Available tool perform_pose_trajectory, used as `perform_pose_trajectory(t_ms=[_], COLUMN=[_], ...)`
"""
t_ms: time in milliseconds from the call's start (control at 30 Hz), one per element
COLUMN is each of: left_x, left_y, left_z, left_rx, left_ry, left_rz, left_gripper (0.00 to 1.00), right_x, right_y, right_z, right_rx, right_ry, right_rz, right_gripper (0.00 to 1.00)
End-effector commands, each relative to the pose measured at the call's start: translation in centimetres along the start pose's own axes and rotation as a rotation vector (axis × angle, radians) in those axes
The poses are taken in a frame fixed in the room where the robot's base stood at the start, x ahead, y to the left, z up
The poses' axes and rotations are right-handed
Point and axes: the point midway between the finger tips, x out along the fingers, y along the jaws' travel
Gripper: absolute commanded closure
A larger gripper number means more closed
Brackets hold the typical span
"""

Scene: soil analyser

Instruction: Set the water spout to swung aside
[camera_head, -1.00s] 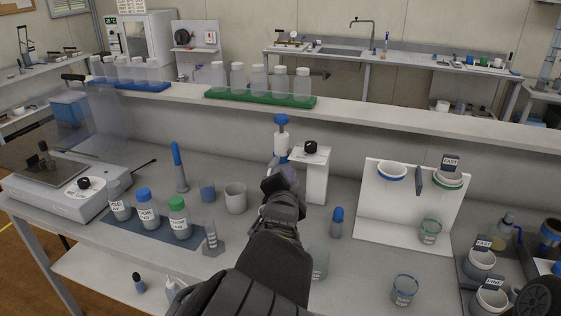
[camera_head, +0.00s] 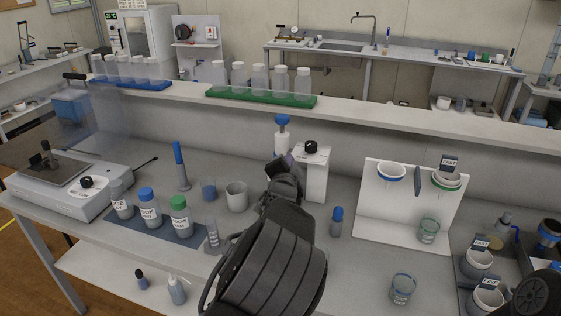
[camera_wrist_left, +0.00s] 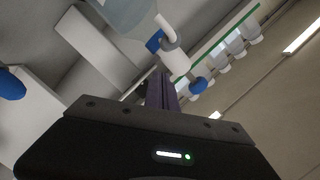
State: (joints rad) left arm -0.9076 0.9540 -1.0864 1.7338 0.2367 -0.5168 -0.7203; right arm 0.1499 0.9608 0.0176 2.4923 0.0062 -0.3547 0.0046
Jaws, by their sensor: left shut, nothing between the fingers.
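A white fitting with a blue knob (camera_head: 282,120) stands behind my left gripper, beside a white stand with a black knob (camera_head: 311,148). In the left wrist view a white tube (camera_wrist_left: 165,27) with a grey collar, which looks like the water spout, lies beyond the fingertips. A blue knob (camera_wrist_left: 198,86) sits below it. My left gripper (camera_head: 285,165) is shut and empty, just in front of the fitting. Its dark fingers (camera_wrist_left: 161,88) show together in the wrist view. I cannot tell whether they touch the tube. The gripper hides the fitting's lower part.
Labelled bottles (camera_head: 149,208) stand on a blue mat at left, near a grey beaker (camera_head: 236,197). A blue-capped bottle (camera_head: 337,222) and a white rack (camera_head: 374,215) are at right. A raised shelf (camera_head: 370,115) with a green bottle tray (camera_head: 225,95) runs behind.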

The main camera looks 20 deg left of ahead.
Motion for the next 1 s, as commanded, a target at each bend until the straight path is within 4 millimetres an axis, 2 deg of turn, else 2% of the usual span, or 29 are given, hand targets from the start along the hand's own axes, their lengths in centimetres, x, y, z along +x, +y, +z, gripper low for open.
perform_pose_trajectory(t_ms=[100, 233, 1000], left_x=[0.3, 0.5, 0.6], left_y=[-0.2, -0.1, -0.4], left_z=[1.6, 2.5, 3.3], left_rx=[-0.001, -0.001, 0.003], left_ry=[-0.004, -0.002, 0.044], left_rz=[0.000, -0.001, 0.027], left_gripper=[1.00, 1.00, 1.00], right_x=[-0.7, -0.8, -0.2], right_y=[-0.2, -0.2, 0.0], right_z=[0.1, 0.1, 0.0], right_rx=[0.001, 0.002, 0.001], right_ry=[-0.002, -0.003, -0.001], right_rz=[0.002, 0.003, 0.001], right_gripper=[0.64, 0.64, 0.64])
